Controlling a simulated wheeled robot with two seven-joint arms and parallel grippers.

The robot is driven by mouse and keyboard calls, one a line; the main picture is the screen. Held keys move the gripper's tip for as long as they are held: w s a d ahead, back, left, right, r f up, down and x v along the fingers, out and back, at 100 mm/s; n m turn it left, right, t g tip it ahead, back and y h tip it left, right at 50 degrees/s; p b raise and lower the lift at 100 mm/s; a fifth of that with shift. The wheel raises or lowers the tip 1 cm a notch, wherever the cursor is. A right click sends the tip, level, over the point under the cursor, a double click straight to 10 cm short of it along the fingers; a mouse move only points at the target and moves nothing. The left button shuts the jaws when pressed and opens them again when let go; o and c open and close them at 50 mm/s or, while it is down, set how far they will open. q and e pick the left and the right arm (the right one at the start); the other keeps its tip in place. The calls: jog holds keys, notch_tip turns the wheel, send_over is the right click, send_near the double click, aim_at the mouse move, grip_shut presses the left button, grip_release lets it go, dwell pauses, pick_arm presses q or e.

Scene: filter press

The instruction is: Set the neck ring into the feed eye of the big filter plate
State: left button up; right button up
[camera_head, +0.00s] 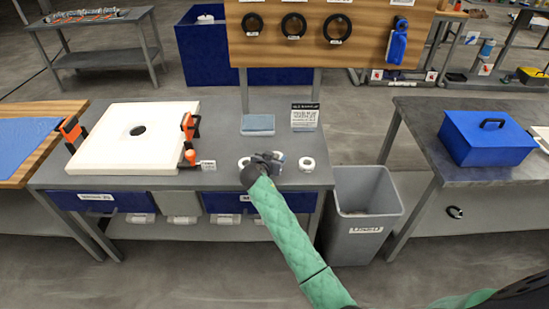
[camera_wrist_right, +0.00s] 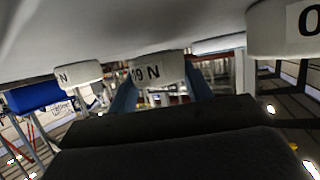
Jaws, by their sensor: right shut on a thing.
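The big filter plate (camera_head: 100,152) is a thick white square lying flat on the grey workbench at left. My right gripper (camera_head: 277,156) is at the bench's right part, shut on the middle white neck ring. In the wrist view this ring (camera_wrist_right: 158,68) sits between the blue fingers, its label partly readable as "09 N". In the head view the gripper mostly hides it. Other white rings stand on either side, left (camera_head: 243,162) and right (camera_head: 306,163). My left gripper is not in view.
Orange-black clamps (camera_head: 190,126) sit at the plate's edges. A blue-grey pad (camera_head: 257,124) and a small sign (camera_head: 305,116) stand behind the rings. A grey bin (camera_head: 362,205) stands right of the bench. The bench between plate and rings is mostly clear.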

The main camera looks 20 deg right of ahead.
jog(key=shift+f, duration=0.55)
jog(key=shift+f, duration=0.15)
jog(key=o, duration=1)
jog(key=shift+c, duration=0.2)
